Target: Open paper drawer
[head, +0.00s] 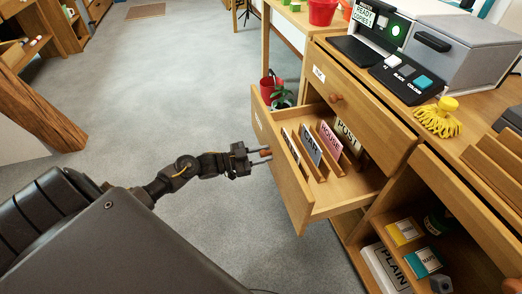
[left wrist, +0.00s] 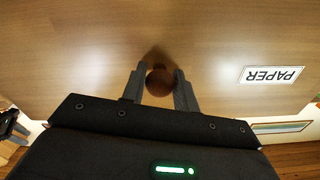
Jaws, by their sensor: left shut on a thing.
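The paper drawer (head: 345,194) is a wooden drawer in the cabinet, pulled well out. Upright divider cards stand inside, among them a grey one (head: 310,144) and a pink one (head: 330,140). In the left wrist view its front (left wrist: 90,50) carries a label reading PAPER (left wrist: 271,75), upside down. My left gripper (head: 264,155) is at the drawer front; in the left wrist view its fingers (left wrist: 159,88) are shut on the round brown knob (left wrist: 159,80). My right gripper is not in view.
A closed drawer with a knob (head: 336,98) sits above. A copier (head: 440,50) and a yellow duster (head: 439,118) stand on the cabinet top. Open shelves below hold boxes (head: 424,262). Grey floor (head: 190,90) left of the drawer is clear.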

